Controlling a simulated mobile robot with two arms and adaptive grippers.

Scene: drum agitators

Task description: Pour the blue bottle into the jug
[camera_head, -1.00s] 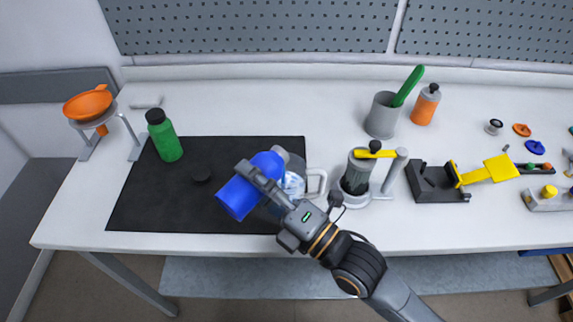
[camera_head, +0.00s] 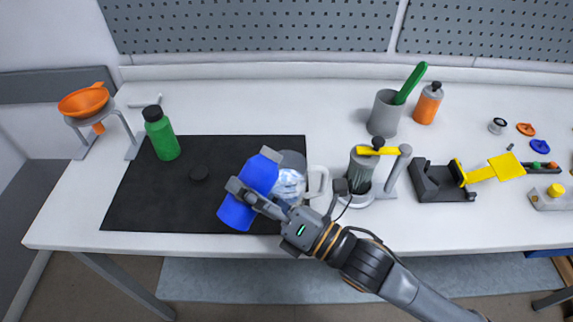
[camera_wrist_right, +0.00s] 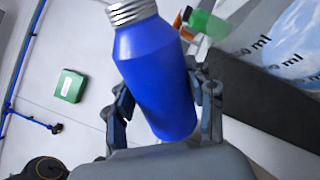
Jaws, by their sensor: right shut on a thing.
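The blue bottle (camera_head: 236,212) is held tilted in my right gripper (camera_head: 258,193), beside and partly in front of the clear jug (camera_head: 291,185) in the head view. In the right wrist view the gripper (camera_wrist_right: 163,95) has a finger on each side of the blue bottle (camera_wrist_right: 150,75), whose silver threaded neck shows uncapped at the top edge. The jug (camera_wrist_right: 265,45), with ml marks, is close on the right there. Its handle points right in the head view. I cannot tell whether liquid is flowing. My left gripper is not in view.
A grey device with a yellow lever (camera_head: 377,151) stands right of the jug. A grey cup (camera_head: 385,115) and an orange bottle (camera_head: 428,104) stand behind.

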